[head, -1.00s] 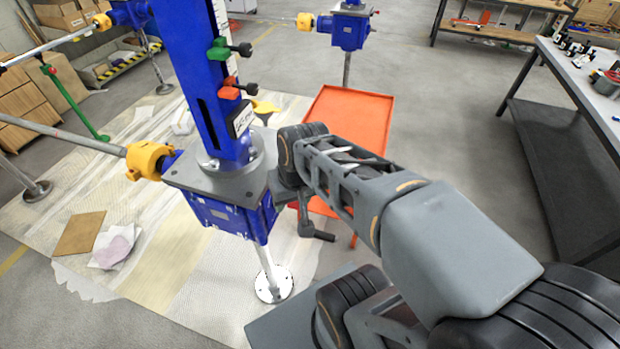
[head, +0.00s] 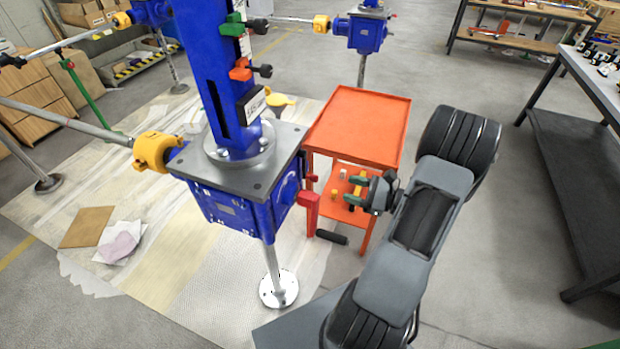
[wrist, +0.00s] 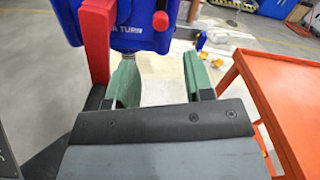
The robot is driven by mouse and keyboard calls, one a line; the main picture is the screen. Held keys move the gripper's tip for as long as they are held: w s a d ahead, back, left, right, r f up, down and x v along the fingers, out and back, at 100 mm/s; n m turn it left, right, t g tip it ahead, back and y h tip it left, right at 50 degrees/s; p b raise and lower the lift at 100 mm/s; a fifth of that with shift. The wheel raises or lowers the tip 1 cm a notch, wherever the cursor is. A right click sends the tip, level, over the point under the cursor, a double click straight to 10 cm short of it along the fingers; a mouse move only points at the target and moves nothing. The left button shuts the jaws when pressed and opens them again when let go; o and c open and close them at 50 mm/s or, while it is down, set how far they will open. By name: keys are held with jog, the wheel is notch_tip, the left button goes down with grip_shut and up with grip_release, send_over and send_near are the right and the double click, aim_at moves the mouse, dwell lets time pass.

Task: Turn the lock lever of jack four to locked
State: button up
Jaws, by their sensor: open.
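The nearest blue jack (head: 238,210) stands on a silver post with a grey top plate; no number reads clearly on it. On its right side hangs a red lever arm (head: 308,205), with a black grip (head: 330,237) at its lower end. The red arm also shows in the wrist view (wrist: 97,45). Whether this is the lock lever I cannot tell. My gripper (head: 356,190), with green fingertips, is open and empty, to the right of the red arm. In the wrist view my gripper (wrist: 160,78) has the red arm outside and left of its left finger.
An orange cart (head: 360,120) with small items on its lower shelf stands behind my gripper. Red (head: 241,70) and green (head: 233,25) clamps sit on the jack's column. A yellow coupling (head: 155,151) joins a shaft at left.

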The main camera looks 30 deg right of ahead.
aim_at(310, 175)
jog(key=p+x, duration=0.1)
jog(key=x, duration=1.2)
jog(key=shift+p, duration=0.4)
jog(key=shift+f, duration=0.1)
grip_shut()
